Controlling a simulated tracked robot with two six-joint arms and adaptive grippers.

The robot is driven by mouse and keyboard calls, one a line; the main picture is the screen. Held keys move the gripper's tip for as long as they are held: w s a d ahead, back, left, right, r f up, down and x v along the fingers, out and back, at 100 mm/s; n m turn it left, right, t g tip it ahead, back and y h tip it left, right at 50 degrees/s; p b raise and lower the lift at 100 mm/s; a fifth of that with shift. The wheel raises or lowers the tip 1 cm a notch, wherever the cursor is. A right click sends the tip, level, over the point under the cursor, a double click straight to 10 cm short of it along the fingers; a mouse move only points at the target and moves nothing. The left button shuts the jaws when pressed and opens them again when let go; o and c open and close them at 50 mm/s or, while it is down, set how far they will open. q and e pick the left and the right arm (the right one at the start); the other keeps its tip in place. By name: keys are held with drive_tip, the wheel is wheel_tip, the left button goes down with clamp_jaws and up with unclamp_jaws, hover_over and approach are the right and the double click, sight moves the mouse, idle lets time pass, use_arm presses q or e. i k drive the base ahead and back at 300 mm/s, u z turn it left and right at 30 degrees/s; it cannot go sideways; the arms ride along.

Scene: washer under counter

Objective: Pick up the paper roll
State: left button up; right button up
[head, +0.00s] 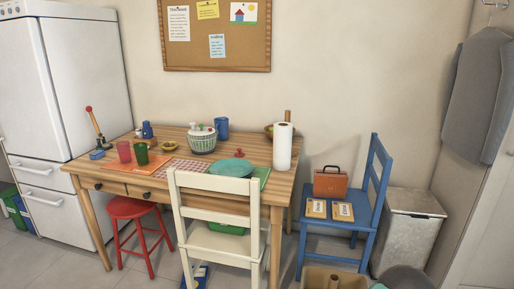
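The paper roll (283,147) is white and stands upright on a holder near the right end of the wooden table (168,187). A brown post shows just above its top. Neither of my grippers shows in the head view.
A white chair (220,186) stands in front of the table, with a red stool (132,208) to its left. A blue chair (377,185) stands right of the table, beside a metal bin (409,232). A teal dish (230,168) and a bowl (201,143) are left of the roll.

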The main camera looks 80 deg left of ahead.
sight(283, 131)
drive_tip(key=z, duration=1.45)
drive_tip(key=i, duration=0.1)
drive_tip(key=u, duration=3.1)
drive_tip(key=i, duration=0.4)
drive_tip(key=u, duration=0.3)
drive_tip(key=i, duration=0.65)
drive_tip(key=z, duration=0.2)
drive_tip(key=k, duration=0.9)
drive_tip(key=u, duration=0.2)
drive_tip(key=i, duration=0.9)
drive_tip(key=z, duration=0.1)
